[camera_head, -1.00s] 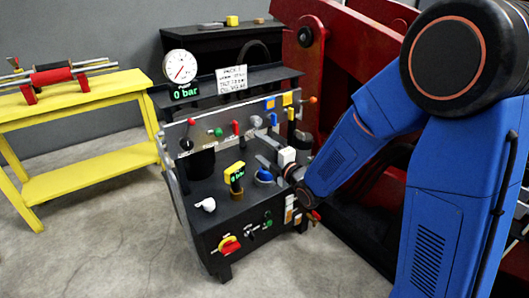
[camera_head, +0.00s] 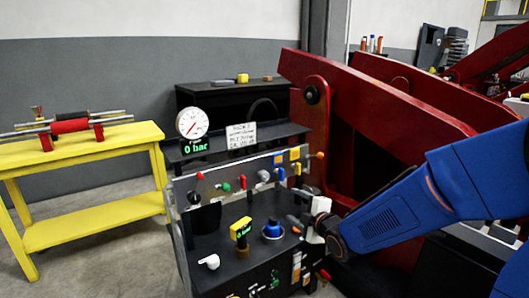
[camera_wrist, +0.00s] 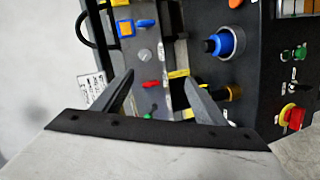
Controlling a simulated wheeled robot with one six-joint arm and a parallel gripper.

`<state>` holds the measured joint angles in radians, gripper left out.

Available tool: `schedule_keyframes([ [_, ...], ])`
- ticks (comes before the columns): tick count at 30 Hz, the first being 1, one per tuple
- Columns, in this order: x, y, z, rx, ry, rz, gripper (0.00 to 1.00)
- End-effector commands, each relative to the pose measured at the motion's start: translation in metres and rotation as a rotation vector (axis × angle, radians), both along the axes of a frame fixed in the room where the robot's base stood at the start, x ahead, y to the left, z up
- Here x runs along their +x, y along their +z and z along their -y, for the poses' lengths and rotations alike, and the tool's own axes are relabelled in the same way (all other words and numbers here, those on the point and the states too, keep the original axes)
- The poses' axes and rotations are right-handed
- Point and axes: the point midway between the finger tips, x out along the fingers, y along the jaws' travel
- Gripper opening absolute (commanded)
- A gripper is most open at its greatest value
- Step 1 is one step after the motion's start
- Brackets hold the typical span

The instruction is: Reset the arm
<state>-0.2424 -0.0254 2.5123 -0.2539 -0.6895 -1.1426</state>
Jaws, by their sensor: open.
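My blue arm (camera_head: 400,215) reaches in from the right in the head view. My gripper (camera_head: 302,226) is at the right side of the black control panel (camera_head: 215,275), above its lower deck. In the wrist view my gripper (camera_wrist: 160,85) has its two dark fingers spread, with nothing held between them. Beyond the fingers are a red lever (camera_wrist: 151,84), a grey knob (camera_wrist: 144,55) and a green knob (camera_wrist: 148,116). A blue knob (camera_wrist: 224,43) lies to the right of the fingers. I cannot tell whether the right finger touches the yellow-marked part near it.
A gauge (camera_head: 192,123) and a display reading 0 bar (camera_head: 195,147) stand atop the panel. A yellow bench (camera_head: 95,212) with a red roller is at left. A large red steel frame (camera_head: 350,120) stands behind my arm. Grey floor is clear at lower left.

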Motion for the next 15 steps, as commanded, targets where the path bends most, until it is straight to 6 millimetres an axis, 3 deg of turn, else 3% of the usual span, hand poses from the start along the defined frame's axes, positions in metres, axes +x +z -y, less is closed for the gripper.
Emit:
schedule_keyframes([
  [8, -0.046, 0.013, 0.072, 0.178, -0.254, -0.276, 0.66],
  [15, -0.110, 0.016, 0.123, 0.360, -0.495, -0.499, 0.66],
])
